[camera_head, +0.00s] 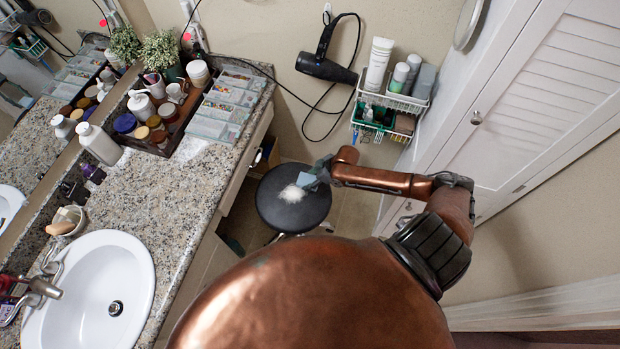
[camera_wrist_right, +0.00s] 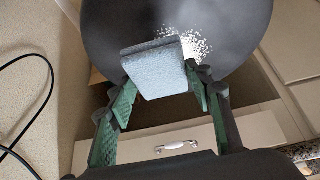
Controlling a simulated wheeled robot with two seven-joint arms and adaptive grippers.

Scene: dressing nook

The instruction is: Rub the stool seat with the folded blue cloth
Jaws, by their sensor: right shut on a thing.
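The stool (camera_head: 275,212) has a round black seat and stands on the floor beside the counter. A patch of white powder (camera_head: 291,193) lies on the seat; it also shows in the right wrist view (camera_wrist_right: 196,45), partly hidden behind the cloth. The folded blue cloth (camera_wrist_right: 156,68) is a thick light-blue pad. My right gripper (camera_wrist_right: 160,88) is shut on the cloth and holds it at the seat, beside the powder. Whether the cloth touches the seat I cannot tell. In the head view the cloth (camera_head: 308,180) is small at the gripper's tip. My left gripper is not in view.
A granite counter (camera_head: 150,200) with a sink (camera_head: 95,290), bottles and a crate of jars runs along the left. A hair dryer (camera_head: 327,62) with a hanging cord and a wire rack (camera_head: 390,100) are on the back wall. A white louvred door (camera_head: 530,100) stands right.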

